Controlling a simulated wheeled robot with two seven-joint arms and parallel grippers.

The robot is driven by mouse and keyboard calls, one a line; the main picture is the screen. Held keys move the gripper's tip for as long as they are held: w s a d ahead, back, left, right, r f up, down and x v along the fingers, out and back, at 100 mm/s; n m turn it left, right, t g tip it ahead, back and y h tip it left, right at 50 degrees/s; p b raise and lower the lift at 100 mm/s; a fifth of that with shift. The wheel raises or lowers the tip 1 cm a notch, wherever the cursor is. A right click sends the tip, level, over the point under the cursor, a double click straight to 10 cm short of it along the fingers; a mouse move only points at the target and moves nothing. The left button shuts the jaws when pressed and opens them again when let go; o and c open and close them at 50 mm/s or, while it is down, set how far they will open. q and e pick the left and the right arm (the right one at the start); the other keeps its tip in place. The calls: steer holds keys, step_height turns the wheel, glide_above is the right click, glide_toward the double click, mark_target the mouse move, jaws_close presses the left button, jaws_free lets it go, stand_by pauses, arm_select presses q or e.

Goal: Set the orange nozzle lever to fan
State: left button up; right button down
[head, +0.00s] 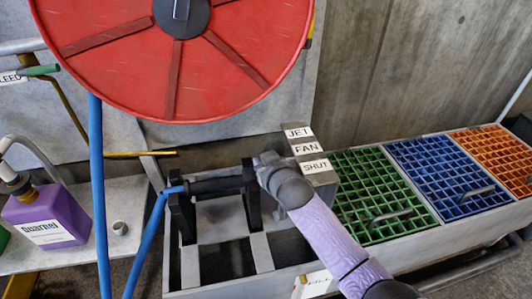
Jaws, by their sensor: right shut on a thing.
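The dark nozzle (215,187) lies across two black cradle posts (183,215), with a blue hose at its left end. A grey plate beside its right end carries the labels JET (298,132), FAN (306,148) and SHUT (315,166), from top to bottom. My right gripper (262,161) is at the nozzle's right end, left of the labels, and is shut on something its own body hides. No orange of the nozzle lever shows, so its setting cannot be read. My left gripper is not in view.
A big red hose reel (180,55) hangs above. A blue hose (99,190) runs down at left. A purple jug (45,216) stands on the left shelf. Green (370,190), blue (440,175) and orange (492,155) gratings lie at right.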

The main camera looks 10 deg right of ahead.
steer(key=shift+w+r+g+p, duration=0.15)
steer(key=shift+w+g+p, duration=0.45)
steer(key=shift+g, duration=0.4)
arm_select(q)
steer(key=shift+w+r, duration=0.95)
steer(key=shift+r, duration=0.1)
arm_select(e)
steer(key=shift+w+f+g, duration=0.25)
steer(key=shift+g, duration=0.45)
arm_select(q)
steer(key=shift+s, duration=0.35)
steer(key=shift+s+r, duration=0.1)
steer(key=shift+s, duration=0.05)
arm_select(e)
steer(key=c, duration=0.6)
jaws_free()
steer(key=shift+w, duration=0.1)
arm_select(q)
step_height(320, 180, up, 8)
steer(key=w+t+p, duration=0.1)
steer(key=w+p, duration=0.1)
steer(key=p, duration=0.7)
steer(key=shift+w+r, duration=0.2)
arm_select(e)
steer(key=v, duration=0.9)
steer(key=shift+s+r, duration=0.3)
steer(key=shift+s, duration=0.05)
